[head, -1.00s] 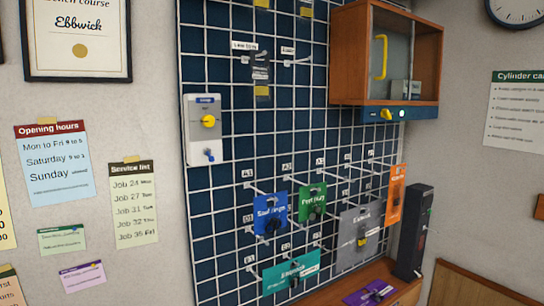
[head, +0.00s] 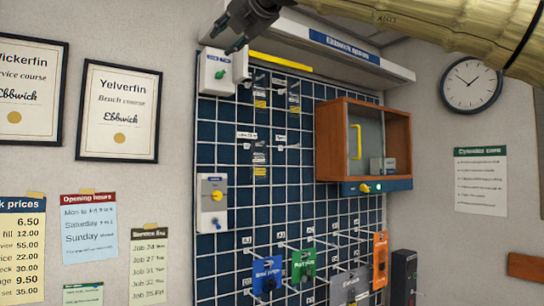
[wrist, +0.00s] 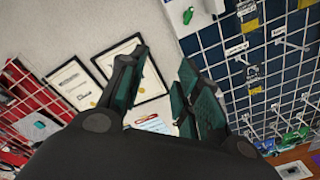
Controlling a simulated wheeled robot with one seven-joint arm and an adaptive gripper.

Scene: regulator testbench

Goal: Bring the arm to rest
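My gripper (head: 235,40) shows at the top of the head view, dark, at the end of my arm, which reaches in from the upper right. It is in front of the top of the wall, near a white box with a green knob (head: 219,73). In the wrist view my gripper (wrist: 165,70) has its two fingers spread apart with nothing between them. Framed certificates (wrist: 130,68) on the wall show behind the fingers, well beyond them.
A blue grid panel (head: 225,140) carries hooks and coloured cards. A wooden cabinet (head: 338,105) with a yellow handle juts out at the right. A shelf (head: 300,45) with a blue label overhangs the panel. A clock (head: 471,86) hangs at the right.

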